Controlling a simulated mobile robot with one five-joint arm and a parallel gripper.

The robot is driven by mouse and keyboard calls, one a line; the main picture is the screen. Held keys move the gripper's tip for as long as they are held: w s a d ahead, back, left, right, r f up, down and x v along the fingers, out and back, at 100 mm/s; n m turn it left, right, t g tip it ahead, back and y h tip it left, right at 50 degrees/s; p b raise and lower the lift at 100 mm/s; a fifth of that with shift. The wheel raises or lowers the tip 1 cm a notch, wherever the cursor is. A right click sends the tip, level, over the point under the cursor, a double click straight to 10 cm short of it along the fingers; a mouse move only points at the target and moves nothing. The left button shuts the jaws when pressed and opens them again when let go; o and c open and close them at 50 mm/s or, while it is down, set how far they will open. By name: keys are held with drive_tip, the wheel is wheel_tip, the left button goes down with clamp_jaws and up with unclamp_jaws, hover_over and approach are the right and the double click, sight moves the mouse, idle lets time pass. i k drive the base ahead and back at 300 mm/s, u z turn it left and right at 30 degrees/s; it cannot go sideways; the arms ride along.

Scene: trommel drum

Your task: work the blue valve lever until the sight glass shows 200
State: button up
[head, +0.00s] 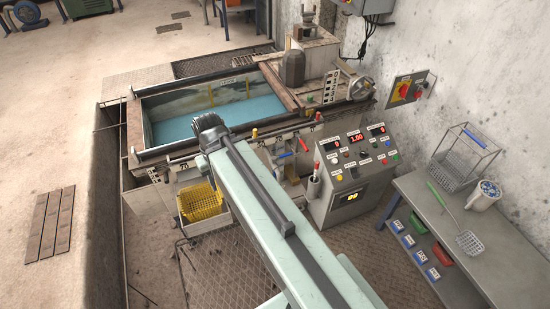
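The blue valve lever (284,155) is a short blue handle on the front of the machine, below the tank's near rim. It lies close to the right side of my arm, seemingly apart from it. My pale green arm reaches up from the bottom of the head view and ends in a dark ribbed joint in front of the tank. No gripper fingers show; whatever lies beyond that joint is hidden. The tank (136,122) holds blue water, with a yellow upright strip (211,94) at its far wall. I cannot make out a sight glass or its reading.
A red-handled lever (304,145) is right of the blue one. A control console (346,188) with red displays stands farther right. A yellow basket (201,202) sits below the tank. A grey bench (478,243) with a strainer is at right. Open floor lies left.

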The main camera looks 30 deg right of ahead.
sight(285, 155)
drive_tip(key=k, duration=1.25)
drive_tip(key=z, duration=0.35)
drive_tip(key=i, duration=1.75)
drive_tip(key=u, duration=0.8)
drive_tip(key=k, duration=0.85)
drive_tip(key=u, duration=0.1)
drive_tip(key=i, duration=0.9)
drive_tip(key=z, duration=0.1)
